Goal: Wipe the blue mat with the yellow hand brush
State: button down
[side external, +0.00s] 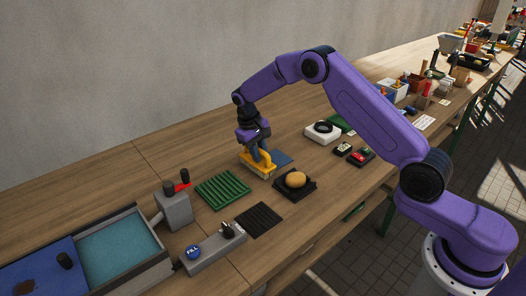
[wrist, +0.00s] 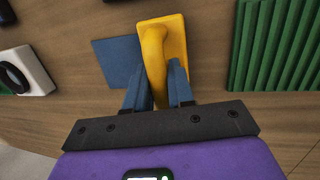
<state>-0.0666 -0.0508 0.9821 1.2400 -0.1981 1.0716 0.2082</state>
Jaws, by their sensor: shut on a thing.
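The yellow hand brush (wrist: 176,35) is held by its handle between the blue fingers of my gripper (wrist: 158,88) in the wrist view. In the side external view the brush (side external: 258,166) is low at the table, below my gripper (side external: 260,154), with its block in front of the fingers. The blue mat (wrist: 117,62) lies flat on the wooden table, partly behind the brush and a finger. In the side view the mat (side external: 284,158) shows just right of the brush. I cannot tell whether the bristles touch the mat or the table.
A green ribbed mat (side external: 223,190) lies left of the brush. A black tray (side external: 297,184) with a potato (side external: 296,179) is to the front right. A black ribbed mat (side external: 259,219) and a grey box with a blue button (side external: 194,251) are nearer. A white block (side external: 322,133) stands right.

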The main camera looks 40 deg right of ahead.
jog(key=shift+d, duration=5.55)
jog(key=shift+a, duration=5.7)
jog(key=shift+s+d+r+v, duration=0.15)
jog(key=shift+d+v, duration=0.1)
jog(key=shift+v, duration=1.05)
jog(key=shift+s+d+v, duration=0.15)
jog(key=shift+d+v, duration=0.1)
jog(key=shift+v, duration=1.1)
jog(key=shift+s+d+r+v, duration=0.1)
jog(key=shift+s+d+v, duration=0.15)
jog(key=shift+v, duration=1.05)
jog(key=shift+d, duration=0.1)
